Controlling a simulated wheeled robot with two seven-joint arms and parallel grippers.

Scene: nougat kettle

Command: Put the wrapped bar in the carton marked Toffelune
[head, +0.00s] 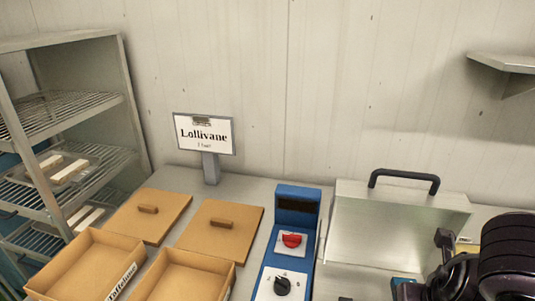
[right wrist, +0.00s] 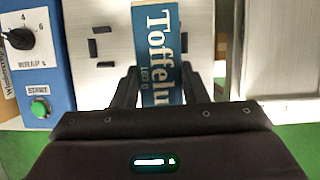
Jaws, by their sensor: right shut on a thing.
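The wrapped bar (right wrist: 157,60) is blue with white print reading "Toffelu…"; my fingers and the view leave the rest of the word hidden. My right gripper (right wrist: 158,88) is shut on it, one finger on each side, above a pale metal surface. In the head view my right arm stands at the lower right; its fingertips are not clear there. The open carton (head: 82,256) marked "Toffelune" is at the lower left and looks empty in its visible part. My left gripper is not in view.
A second open carton (head: 190,276) stands right of it, its label cut off. Two tan lids (head: 225,232) lie behind. A sign (head: 204,134) reads "Lollivane". A blue control box (head: 297,205) and a metal cover (head: 395,225) with black handle stand between cartons and right arm. A wire rack (head: 75,100) is left.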

